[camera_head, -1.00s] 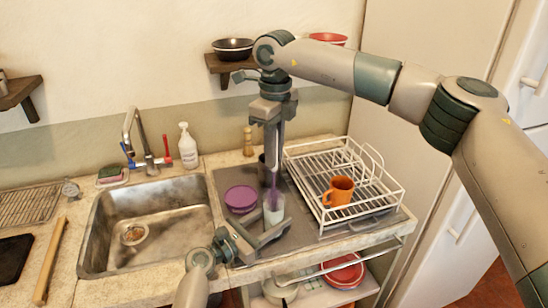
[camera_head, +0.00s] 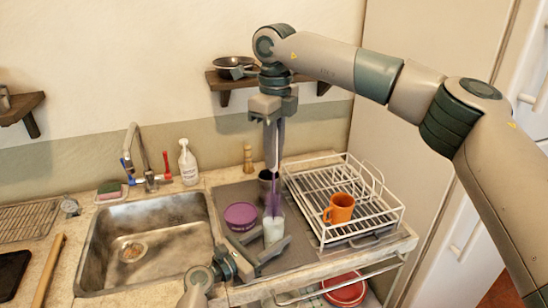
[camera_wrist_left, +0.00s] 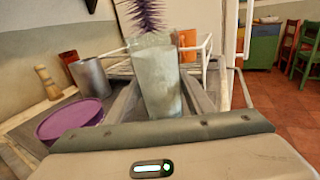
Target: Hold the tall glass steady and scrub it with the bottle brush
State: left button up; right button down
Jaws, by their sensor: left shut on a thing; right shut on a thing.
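The tall glass (camera_head: 273,232) stands upright and looks whitish and cloudy; it also shows in the left wrist view (camera_wrist_left: 158,85). My left gripper (camera_head: 268,242) is shut on the glass, with a finger on either side. My right gripper (camera_head: 273,160) points straight down above the glass and is shut on the bottle brush, whose handle is mostly hidden by the fingers. The brush's purple bristles (camera_head: 273,203) hang upright over the glass. In the left wrist view the bristles (camera_wrist_left: 142,15) end at about the rim; most are above it.
A purple bowl (camera_head: 241,216) is left of the glass and a dark metallic cup (camera_head: 266,176) behind it. A white dish rack (camera_head: 385,206) with an orange mug (camera_head: 339,208) stands to the right. The sink (camera_head: 100,245) is left; a soap bottle (camera_head: 188,163) stands behind it.

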jog(key=shift+r, duration=1.7)
pick_arm(q)
jog(key=o, duration=1.4)
jog(key=shift+c, duration=0.2)
jog(key=shift+s+a, duration=0.1)
jog(key=shift+a, duration=0.05)
jog(key=v, duration=1.1)
jog(key=shift+s+a, duration=0.25)
jog(key=shift+a, duration=0.05)
